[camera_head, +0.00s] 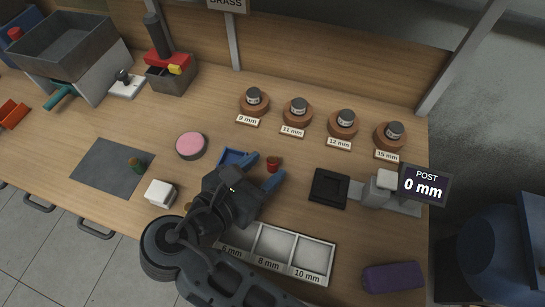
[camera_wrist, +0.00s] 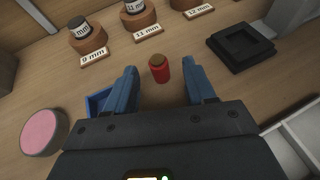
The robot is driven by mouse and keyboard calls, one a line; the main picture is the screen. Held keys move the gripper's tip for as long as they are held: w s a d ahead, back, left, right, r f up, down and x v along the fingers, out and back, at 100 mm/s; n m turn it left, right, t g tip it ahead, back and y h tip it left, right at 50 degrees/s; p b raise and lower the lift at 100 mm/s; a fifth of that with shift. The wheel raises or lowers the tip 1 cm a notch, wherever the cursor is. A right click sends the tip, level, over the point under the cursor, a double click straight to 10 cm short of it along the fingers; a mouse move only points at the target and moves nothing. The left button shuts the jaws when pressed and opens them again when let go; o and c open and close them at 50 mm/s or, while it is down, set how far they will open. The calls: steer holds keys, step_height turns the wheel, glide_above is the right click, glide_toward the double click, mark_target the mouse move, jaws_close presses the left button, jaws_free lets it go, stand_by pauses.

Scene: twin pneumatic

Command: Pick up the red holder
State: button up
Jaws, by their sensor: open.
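The red holder (camera_head: 273,163) is a small red cup-like piece with a darker top, standing on the wooden table in the head view. It also shows in the wrist view (camera_wrist: 159,69), upright, just beyond the gap between the fingers. My gripper (camera_head: 262,169) has blue fingers and is open and empty. In the wrist view, its two fingertips (camera_wrist: 160,78) stand left and right of the holder, with space on both sides. I cannot tell the exact height of the fingers above the table.
A blue tray (camera_head: 233,157) lies beside the left finger, and a pink round pad (camera_head: 192,145) is further left. A black square base (camera_head: 329,188) with a gauge stands right. Labelled posts on wooden discs (camera_head: 297,112) line the back. A white compartment tray (camera_head: 318,260) lies in front.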

mark_target(269, 164)
steer(key=x, duration=0.4)
steer(key=shift+w, duration=0.15)
jaws_close()
stand_by(0.4)
